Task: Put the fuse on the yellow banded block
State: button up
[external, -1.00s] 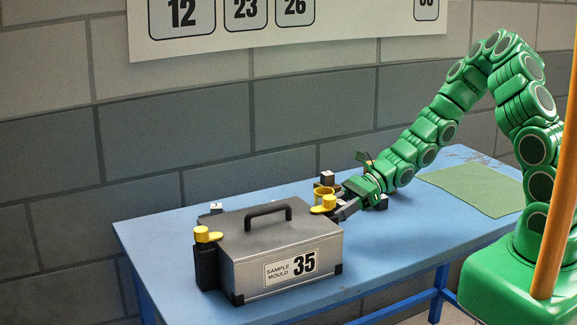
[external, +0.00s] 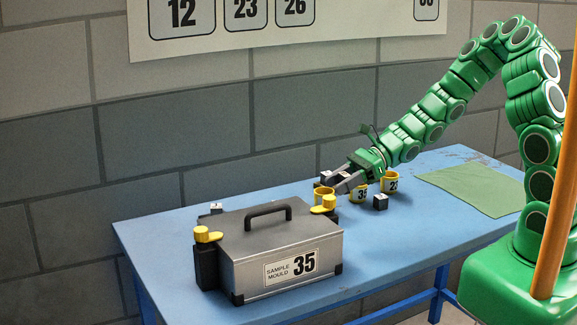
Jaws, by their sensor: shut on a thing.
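My gripper (external: 341,180) is low over the table, just right of the mould case. It is shut on a small dark thing with a pale top, mostly hidden between the fingers; I cannot tell if it is the fuse. I cannot pick out a yellow banded block for certain.
A grey mould case (external: 250,245) marked 35, with a dark handle and yellow knobs at its ends, fills the table's left part. A green mat (external: 470,188) lies at the right. The blue table (external: 400,235) is bare along the front right. A brick wall stands behind.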

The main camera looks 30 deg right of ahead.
jog(key=w+d+r+m+t+h, duration=0.1)
jog(key=w+d+r+m+t, duration=0.15)
jog(key=d, duration=0.65)
jog(key=w+d+r+m+t+h, duration=0.2)
jog(key=w+d+m+t, duration=0.15)
jog(key=d, duration=0.65)
jog(key=w+d+r+m+t+h, duration=0.1)
jog(key=w+d+r+m+t, duration=0.15)
jog(key=d, duration=0.65)
jog(key=w+f, duration=0.2)
jog(key=w, duration=0.2)
jog(key=w+f, duration=0.3)
jog(key=w, duration=0.1)
jog(key=w+f, duration=0.3)
jog(key=w, duration=0.2)
jog(key=shift+d, duration=0.15)
jog(key=shift+w+f, duration=0.9)
jog(key=shift+f, duration=1.45)
jog(key=shift+f, duration=0.15)
jog(key=o, duration=1)
jog(key=shift+o, duration=0.2)
